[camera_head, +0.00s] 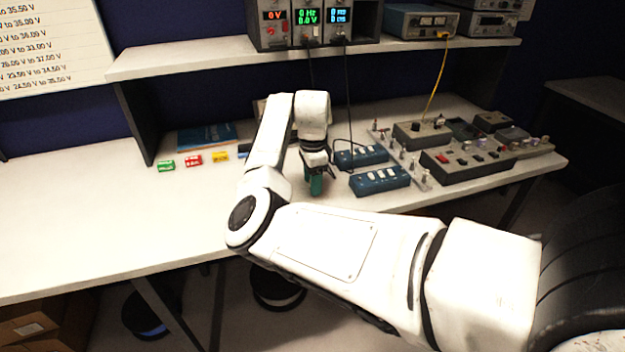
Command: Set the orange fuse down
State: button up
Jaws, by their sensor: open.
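My gripper (316,187) points down with its green fingers close to the bench top, left of the blue switch boxes. It is open; the arm partly hides the space around it, and I see no fuse between the fingers. A small yellow-orange block (220,157) lies on the bench left of my arm, apart from the gripper. I cannot tell whether it is the orange fuse or a yellow one. A green block (166,166) and a red block (193,160) lie to its left in a row.
The white bench (100,220) is clear at left and front. Two blue switch boxes (380,180) stand right of the gripper, with a black cable near them. Grey control boxes (465,160) fill the right side. A shelf (200,58) with instruments hangs above the back.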

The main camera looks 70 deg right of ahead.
notch_tip(320, 180, up, 12)
jog(key=b, duration=0.1)
jog(key=shift+r, duration=0.15)
dwell(0.5)
